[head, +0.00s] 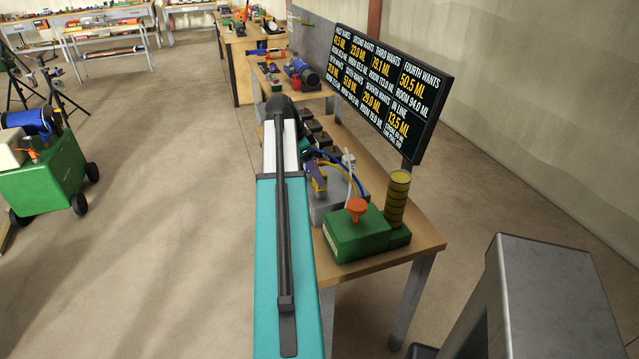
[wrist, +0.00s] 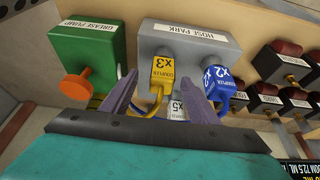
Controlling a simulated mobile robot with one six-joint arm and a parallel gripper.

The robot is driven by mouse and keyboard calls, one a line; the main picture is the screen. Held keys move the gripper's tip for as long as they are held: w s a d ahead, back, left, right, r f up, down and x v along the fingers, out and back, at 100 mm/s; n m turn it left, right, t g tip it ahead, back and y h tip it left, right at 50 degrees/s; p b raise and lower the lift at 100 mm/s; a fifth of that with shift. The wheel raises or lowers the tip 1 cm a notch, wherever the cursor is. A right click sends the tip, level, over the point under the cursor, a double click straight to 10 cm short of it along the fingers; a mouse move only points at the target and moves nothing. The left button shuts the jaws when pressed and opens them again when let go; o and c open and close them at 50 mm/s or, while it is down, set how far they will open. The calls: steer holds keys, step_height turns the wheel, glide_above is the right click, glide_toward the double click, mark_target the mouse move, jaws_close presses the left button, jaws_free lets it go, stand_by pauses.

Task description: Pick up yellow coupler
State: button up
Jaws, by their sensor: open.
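The yellow coupler (wrist: 163,69), marked x3, sits at the front of the grey hose park block (wrist: 158,36) in the wrist view, with a yellow hose on it. My gripper (wrist: 158,75) is open, its two purple fingers apart on either side of the yellow coupler in the picture. I cannot tell whether either finger touches it. The blue coupler (wrist: 216,77), marked x2, is just right of the right finger. A white coupler (wrist: 177,107), marked x5, shows lower between the fingers, partly hidden by my wrist. The head view shows the hose park block (head: 328,207) beside my arm.
A green grease pump (wrist: 84,45) with an orange knob (wrist: 76,86) stands left of the block. Several dark-red-capped fittings (wrist: 272,88) are at the right. In the head view, a yellow ribbed cylinder (head: 397,198) and a display board (head: 392,85) stand on the bench's right side.

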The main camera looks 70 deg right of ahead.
steer(key=shift+s+f, duration=0.1)
steer(key=shift+f, duration=0.1)
stand_by(0.3)
steer(key=shift+w+p+x, duration=0.2)
steer(key=shift+p+x, duration=0.85)
steer(key=shift+x, duration=1.45)
steer(key=shift+d, duration=0.1)
steer(key=c, duration=1.1)
steer(key=shift+c, duration=0.2)
steer(key=shift+r+b, duration=0.75)
steer(key=shift+r, duration=0.85)
steer(key=w+a+r+b, duration=0.1)
steer(key=a+b, duration=0.2)
steer(key=a, duration=1.3)
steer(key=shift+w+r+b, duration=0.3)
steer(key=shift+r+b, duration=0.05)
